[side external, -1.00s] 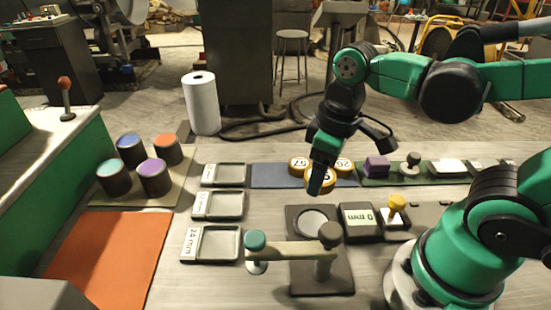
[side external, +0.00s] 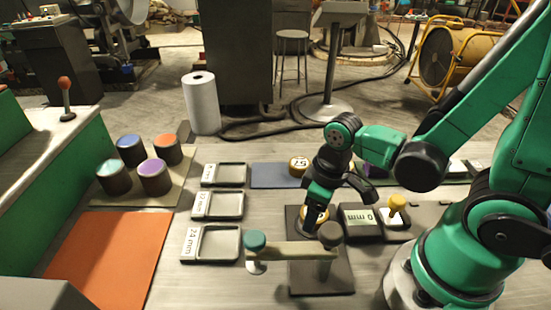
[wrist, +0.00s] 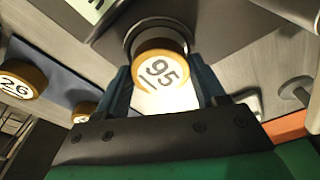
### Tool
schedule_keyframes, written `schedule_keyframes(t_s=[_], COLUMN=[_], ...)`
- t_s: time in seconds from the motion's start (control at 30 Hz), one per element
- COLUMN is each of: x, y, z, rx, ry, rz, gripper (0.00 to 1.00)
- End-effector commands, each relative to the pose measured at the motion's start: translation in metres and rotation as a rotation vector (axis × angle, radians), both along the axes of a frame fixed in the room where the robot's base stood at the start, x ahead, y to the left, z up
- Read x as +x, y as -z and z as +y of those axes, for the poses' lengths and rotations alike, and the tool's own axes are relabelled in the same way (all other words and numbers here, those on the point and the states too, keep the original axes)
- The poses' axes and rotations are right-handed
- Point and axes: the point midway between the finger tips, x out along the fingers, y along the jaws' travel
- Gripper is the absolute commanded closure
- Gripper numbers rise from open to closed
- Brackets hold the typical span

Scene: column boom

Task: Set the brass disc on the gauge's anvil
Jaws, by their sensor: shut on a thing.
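The brass disc (wrist: 160,62), its white face marked 95, is between the fingers of my gripper (wrist: 165,90) in the wrist view. My gripper is shut on it. In the side view my gripper (side external: 314,222) points down at the gauge's dark base, and the disc (side external: 318,213) shows in part over the round anvil. The anvil's rim (wrist: 148,27) shows just behind the disc in the wrist view; most of it is hidden. I cannot tell whether the disc touches it. The gauge's display (side external: 362,217) reads 0 mm.
A beam with a teal knob (side external: 255,240) and a dark post (side external: 330,236) stands just in front of the anvil. Other brass discs lie on a blue mat (side external: 268,176) behind. Labelled trays (side external: 212,243) stand left. A yellow-knobbed button (side external: 396,203) is right.

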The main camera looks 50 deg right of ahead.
Motion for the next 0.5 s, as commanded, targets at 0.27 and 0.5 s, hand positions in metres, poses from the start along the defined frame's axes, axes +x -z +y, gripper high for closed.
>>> schedule_keyframes(t_s=[0.27,0.5], x=[-0.0008,-0.0009], y=[0.0065,0.0063], z=[-0.0001,-0.0001], rx=[0.0,0.0], ry=[0.0,0.0], rz=[0.0,0.0], gripper=[1.0,0.05])
